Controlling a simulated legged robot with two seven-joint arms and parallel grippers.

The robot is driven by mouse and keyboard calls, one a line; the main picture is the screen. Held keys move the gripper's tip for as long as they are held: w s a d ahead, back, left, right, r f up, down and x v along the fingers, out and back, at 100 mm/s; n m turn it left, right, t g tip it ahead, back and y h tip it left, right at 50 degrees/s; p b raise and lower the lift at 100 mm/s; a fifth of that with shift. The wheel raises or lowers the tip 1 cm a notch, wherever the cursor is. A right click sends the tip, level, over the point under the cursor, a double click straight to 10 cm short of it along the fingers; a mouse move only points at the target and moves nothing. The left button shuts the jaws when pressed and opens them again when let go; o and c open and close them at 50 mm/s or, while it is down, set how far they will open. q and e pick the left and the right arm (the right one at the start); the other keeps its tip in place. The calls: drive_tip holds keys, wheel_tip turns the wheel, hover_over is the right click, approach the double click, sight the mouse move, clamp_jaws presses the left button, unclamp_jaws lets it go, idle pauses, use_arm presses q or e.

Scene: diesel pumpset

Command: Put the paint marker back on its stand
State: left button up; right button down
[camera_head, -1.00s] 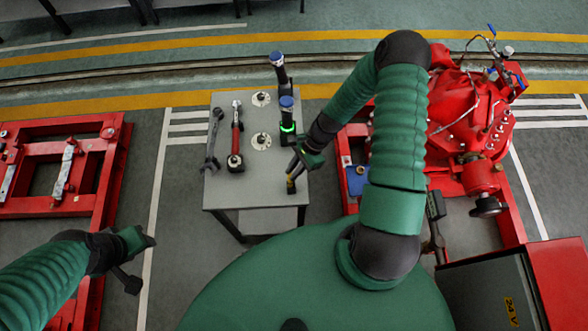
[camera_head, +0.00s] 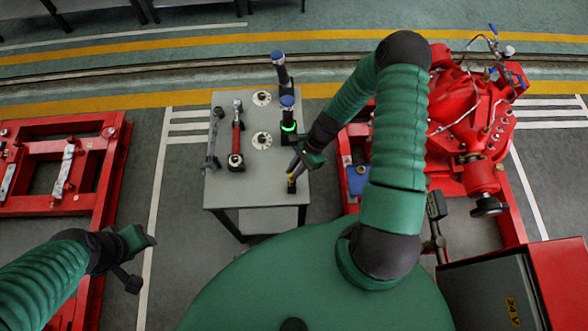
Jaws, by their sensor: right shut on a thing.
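My right gripper (camera_head: 298,163) is over the front right part of the grey table (camera_head: 225,194). It is shut on a small dark and yellow thing, which I take for the paint marker (camera_head: 292,180). This points down, nearly upright, close to the table's right edge. I cannot tell whether its lower end touches the table or a stand, and no separate marker stand can be made out there.
On the table are a grey wrench (camera_head: 213,138), a red-handled tool (camera_head: 237,135), two pale discs (camera_head: 262,98) (camera_head: 262,140) and two blue-topped tools (camera_head: 279,68) (camera_head: 287,115). A red pumpset (camera_head: 465,110) stands right, a red frame (camera_head: 110,165) left.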

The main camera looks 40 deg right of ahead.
drive_tip(key=shift+f+b, duration=0.55)
drive_tip(key=shift+f, duration=0.3)
drive_tip(key=c, duration=1.3)
unclamp_jaws()
drive_tip(key=shift+d, duration=0.1)
drive_tip(key=shift+d+r, duration=0.2)
drive_tip(key=shift+r, duration=0.15)
drive_tip(key=b+v, duration=0.3)
drive_tip(key=v, duration=1.3)
drive_tip(key=shift+w, duration=0.1)
